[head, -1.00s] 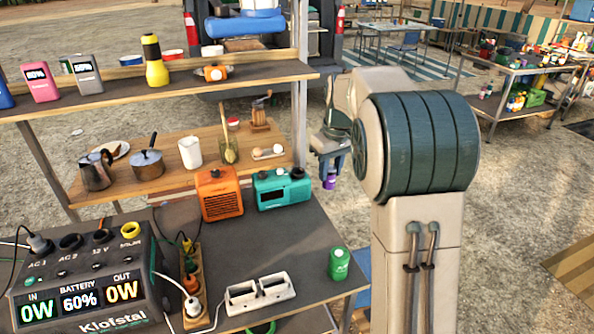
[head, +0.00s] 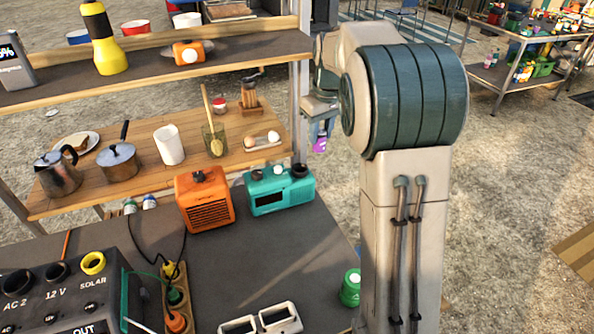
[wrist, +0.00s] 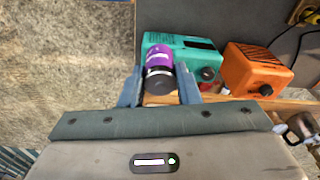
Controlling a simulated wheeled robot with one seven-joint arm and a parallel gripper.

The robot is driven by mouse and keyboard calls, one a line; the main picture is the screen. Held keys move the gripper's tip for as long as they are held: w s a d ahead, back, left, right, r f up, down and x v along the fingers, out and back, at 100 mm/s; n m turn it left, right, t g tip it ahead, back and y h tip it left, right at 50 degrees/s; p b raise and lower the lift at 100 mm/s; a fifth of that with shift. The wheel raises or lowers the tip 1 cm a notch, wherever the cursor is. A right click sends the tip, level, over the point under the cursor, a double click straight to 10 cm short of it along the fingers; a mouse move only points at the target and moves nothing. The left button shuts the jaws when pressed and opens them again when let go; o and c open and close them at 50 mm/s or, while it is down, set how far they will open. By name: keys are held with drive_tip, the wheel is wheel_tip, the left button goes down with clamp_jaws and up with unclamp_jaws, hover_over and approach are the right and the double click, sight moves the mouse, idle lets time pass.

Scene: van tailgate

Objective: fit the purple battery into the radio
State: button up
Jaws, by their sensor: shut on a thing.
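My gripper (head: 318,118) is shut on the purple battery (head: 320,143), which hangs below the fingers. In the wrist view the purple battery (wrist: 159,58), with its dark end towards the camera, is between the two fingers of my gripper (wrist: 160,88). A teal radio (head: 268,203) stands at the back edge of the grey table, left of the battery in the head view. The teal radio also shows in the wrist view (wrist: 199,62), partly behind the battery. Whether the battery touches it cannot be told from the wrist view; the head view shows them apart.
An orange box with a grille (head: 205,205) stands left of the teal radio. A green can (head: 350,290) and a white double holder (head: 280,318) are near the table's front right. A wooden shelf (head: 90,190) with pots is behind. The table's middle (head: 270,255) is clear.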

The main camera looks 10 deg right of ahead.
drive_tip(key=shift+w+a+f+b, duration=0.6)
drive_tip(key=shift+w+f, duration=1.45)
drive_tip(key=shift+f, duration=0.95)
drive_tip(key=shift+w+a+f+b, duration=0.35)
drive_tip(key=shift+w+f+b, duration=0.4)
drive_tip(key=shift+w+f, duration=1.75)
drive_tip(key=shift+w+a+f+b, duration=0.6)
drive_tip(key=shift+w+f, duration=0.95)
drive_tip(key=shift+f, duration=1.95)
drive_tip(key=shift+d, duration=0.1)
drive_tip(key=o, duration=1.1)
drive_tip(key=shift+c, duration=0.2)
wheel_tip(320, 180, up, 8)
drive_tip(key=shift+s+d+f, duration=0.2)
drive_tip(key=shift+s+f, duration=0.05)
drive_tip(key=shift+s, duration=0.2)
